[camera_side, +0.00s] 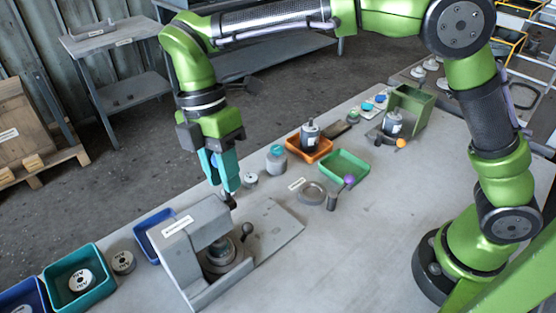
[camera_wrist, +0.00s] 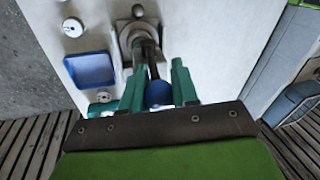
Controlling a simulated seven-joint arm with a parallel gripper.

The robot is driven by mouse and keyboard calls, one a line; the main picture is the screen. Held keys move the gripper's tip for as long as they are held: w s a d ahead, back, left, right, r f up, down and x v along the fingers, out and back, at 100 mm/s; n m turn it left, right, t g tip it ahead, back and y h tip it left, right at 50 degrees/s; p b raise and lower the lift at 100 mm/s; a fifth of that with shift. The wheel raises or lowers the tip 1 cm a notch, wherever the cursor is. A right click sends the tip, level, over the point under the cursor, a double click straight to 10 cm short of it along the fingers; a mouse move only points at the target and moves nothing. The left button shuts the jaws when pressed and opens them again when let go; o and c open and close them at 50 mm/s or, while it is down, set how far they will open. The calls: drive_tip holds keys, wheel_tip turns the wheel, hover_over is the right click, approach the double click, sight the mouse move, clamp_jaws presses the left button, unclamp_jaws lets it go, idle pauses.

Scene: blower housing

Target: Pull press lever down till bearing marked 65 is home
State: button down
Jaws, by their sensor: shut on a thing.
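The grey press (camera_side: 180,262) stands at the front of the bench with a label on its top. A round housing (camera_side: 222,258) sits under its head; I cannot read a 65 on any bearing there. My gripper (camera_side: 229,188), with teal fingers, is just above and behind the press head. A dark stub (camera_side: 230,203) shows below its fingertips. In the wrist view the fingers (camera_wrist: 157,88) close around the lever's blue ball knob (camera_wrist: 158,95), with a dark rod (camera_wrist: 151,66) running away from it. In the side view the fingers hide the knob.
A teal tray (camera_side: 104,284) holding a marked disc, a loose disc (camera_side: 123,262) and a blue tray (camera_side: 146,249) lie left of the press. An orange tray (camera_side: 320,153) and a green tray (camera_side: 331,174) stand behind. The bench's right front is clear.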

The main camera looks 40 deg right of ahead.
drive_tip(key=shift+w+f+g, duration=0.15)
drive_tip(key=shift+w+g, duration=0.55)
drive_tip(key=shift+g, duration=0.2)
drive_tip(key=shift+w+f+g, duration=0.1)
drive_tip(key=shift+w+g, duration=0.6)
drive_tip(key=shift+g, duration=0.2)
drive_tip(key=c, duration=0.9)
unclamp_jaws()
drive_tip(key=shift+o, duration=0.2)
drive_tip(key=shift+r, duration=0.1)
drive_tip(key=s+d+r, duration=0.4)
drive_tip(key=s+d, duration=0.5)
drive_tip(key=s, duration=0.3)
drive_tip(key=shift+s+d+r, duration=0.35)
drive_tip(key=shift+s+r, duration=0.05)
drive_tip(key=shift+m, duration=0.3)
